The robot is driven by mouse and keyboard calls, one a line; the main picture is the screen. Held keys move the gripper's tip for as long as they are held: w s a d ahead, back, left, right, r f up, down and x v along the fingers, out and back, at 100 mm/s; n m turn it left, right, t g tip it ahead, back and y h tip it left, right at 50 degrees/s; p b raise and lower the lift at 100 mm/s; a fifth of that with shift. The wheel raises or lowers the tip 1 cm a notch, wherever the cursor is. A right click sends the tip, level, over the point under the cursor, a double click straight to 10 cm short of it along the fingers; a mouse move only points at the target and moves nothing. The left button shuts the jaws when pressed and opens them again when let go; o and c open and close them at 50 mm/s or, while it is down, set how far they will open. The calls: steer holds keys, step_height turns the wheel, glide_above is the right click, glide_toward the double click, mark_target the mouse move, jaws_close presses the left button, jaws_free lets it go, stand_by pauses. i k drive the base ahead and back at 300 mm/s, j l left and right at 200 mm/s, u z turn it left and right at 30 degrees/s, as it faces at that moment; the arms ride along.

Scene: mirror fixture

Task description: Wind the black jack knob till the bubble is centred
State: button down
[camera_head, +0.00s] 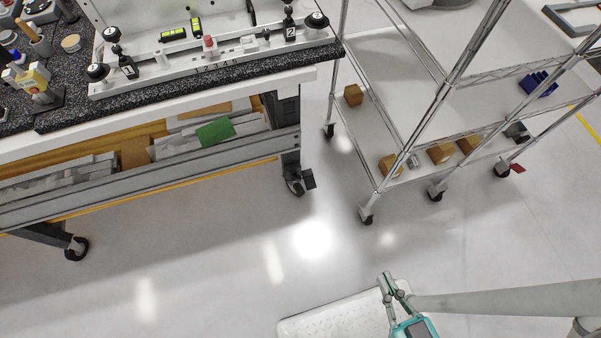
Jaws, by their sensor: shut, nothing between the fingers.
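A white mirror fixture (222,52) lies along the bench edge at upper left. It carries several black knobs: one at its left end (97,71), one above that (112,35), one at its right end (316,19) and one beside the "2" label (289,10). I cannot tell which are jack knobs. Two yellow-green level vials, a left one (174,34) and a right one (196,27), sit behind the rail; their bubbles are too small to read. My gripper (389,283) is shut and empty, low in the picture over the floor, far from the fixture.
The speckled bench top (60,116) holds small tools at left. A wire shelf cart (437,99) with several brown boxes stands at right. A white textured plate (335,318) lies under my arm. The floor between bench and gripper is clear.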

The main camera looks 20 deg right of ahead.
mark_target(295, 178)
steer(key=i+j+z, duration=0.25)
steer(key=i, duration=0.3)
steer(key=i+j+z, duration=0.15)
steer(key=i+z, duration=0.15)
steer(key=i, duration=0.2)
